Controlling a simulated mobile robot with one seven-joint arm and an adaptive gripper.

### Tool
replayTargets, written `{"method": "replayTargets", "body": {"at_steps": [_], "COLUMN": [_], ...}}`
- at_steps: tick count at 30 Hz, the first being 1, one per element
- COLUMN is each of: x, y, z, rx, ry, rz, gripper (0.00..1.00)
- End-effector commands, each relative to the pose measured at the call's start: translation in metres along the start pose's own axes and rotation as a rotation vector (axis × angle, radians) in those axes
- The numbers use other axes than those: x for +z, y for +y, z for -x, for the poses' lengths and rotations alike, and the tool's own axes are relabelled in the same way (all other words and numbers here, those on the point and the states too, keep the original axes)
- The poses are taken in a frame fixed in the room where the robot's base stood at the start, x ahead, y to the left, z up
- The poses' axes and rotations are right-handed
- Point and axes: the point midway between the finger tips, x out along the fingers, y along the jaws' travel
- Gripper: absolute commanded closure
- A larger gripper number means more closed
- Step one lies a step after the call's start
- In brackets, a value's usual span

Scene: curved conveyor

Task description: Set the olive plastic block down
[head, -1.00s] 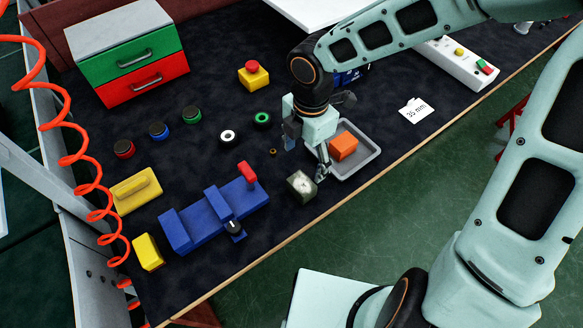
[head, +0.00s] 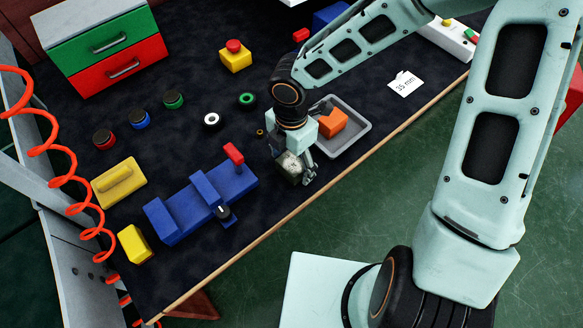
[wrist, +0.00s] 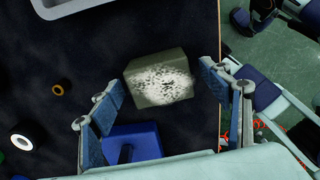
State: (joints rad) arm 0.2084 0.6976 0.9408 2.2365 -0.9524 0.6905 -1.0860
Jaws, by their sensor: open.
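The olive block (head: 290,167), with a white speckled top, sits on the dark table between the blue vise and the grey tray. In the wrist view the block (wrist: 159,78) lies between the two spread fingers of my gripper (wrist: 166,88), with visible gaps on both sides. In the head view my gripper (head: 292,171) is down at the block and partly hides it. My gripper is open and does not grip the block.
The grey tray (head: 361,127) holding an orange block (head: 331,123) is just right of my gripper. The blue vise (head: 205,203) with a red handle stands to the left. The table's wooden front edge (head: 270,232) is close. Small rings lie behind.

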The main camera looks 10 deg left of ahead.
Motion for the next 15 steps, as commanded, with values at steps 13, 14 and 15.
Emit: {"method": "replayTargets", "body": {"at_steps": [13,14,15], "x": [0.0002,0.0002,0.0002], "y": [-0.0001,-0.0002,-0.0002], "z": [-0.0017,-0.0017,-0.0017], "rx": [0.0,0.0,0.0], "ry": [-0.001,-0.001,-0.001], "rz": [0.0,0.0,0.0], "gripper": [0.5,0.53,0.58]}}
